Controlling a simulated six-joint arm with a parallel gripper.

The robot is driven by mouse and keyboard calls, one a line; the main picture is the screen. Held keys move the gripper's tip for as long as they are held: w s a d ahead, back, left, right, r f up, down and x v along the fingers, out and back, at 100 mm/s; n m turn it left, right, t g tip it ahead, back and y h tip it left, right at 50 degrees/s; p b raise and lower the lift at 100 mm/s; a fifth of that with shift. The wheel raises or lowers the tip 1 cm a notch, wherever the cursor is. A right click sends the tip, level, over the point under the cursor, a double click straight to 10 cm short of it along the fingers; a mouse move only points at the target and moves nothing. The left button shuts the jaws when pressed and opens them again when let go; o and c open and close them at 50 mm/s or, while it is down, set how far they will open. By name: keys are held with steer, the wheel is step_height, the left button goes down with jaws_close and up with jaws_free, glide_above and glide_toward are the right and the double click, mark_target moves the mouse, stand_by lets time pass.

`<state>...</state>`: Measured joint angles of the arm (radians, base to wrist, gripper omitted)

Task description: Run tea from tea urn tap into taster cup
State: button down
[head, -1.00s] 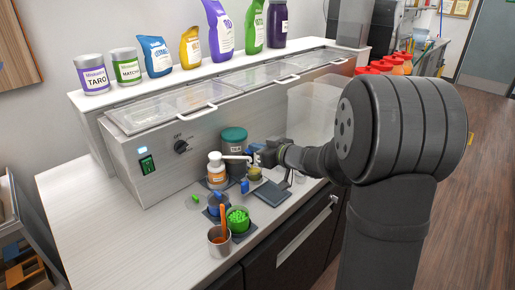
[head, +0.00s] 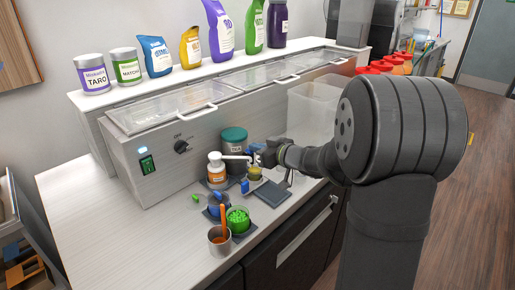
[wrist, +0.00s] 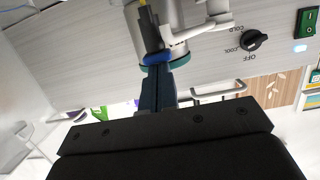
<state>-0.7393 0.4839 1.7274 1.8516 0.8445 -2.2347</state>
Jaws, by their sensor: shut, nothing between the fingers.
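The tea urn (head: 234,142), a grey body with a teal lid, stands against the front of the long white counter unit. In the wrist view, the urn's teal rim (wrist: 180,68) shows just beyond the fingers. My gripper (head: 258,153) is shut and empty beside the urn, on its right in the head view. In the wrist view, its dark blue fingers (wrist: 158,88) are together close to a blue part by the urn; contact is unclear. A small cup with yellowish contents (head: 254,174), possibly the taster cup, sits below my gripper. The tap is hard to make out.
A dark flat plate (head: 272,193) lies at right. The counter's left is clear.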

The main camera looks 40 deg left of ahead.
steer(key=shift+s+f, duration=0.15)
steer(key=shift+f, duration=0.55)
step_height(320, 180, up, 6)
steer(key=f, duration=0.1)
steer(key=v, duration=1)
steer(key=shift+r, duration=0.3)
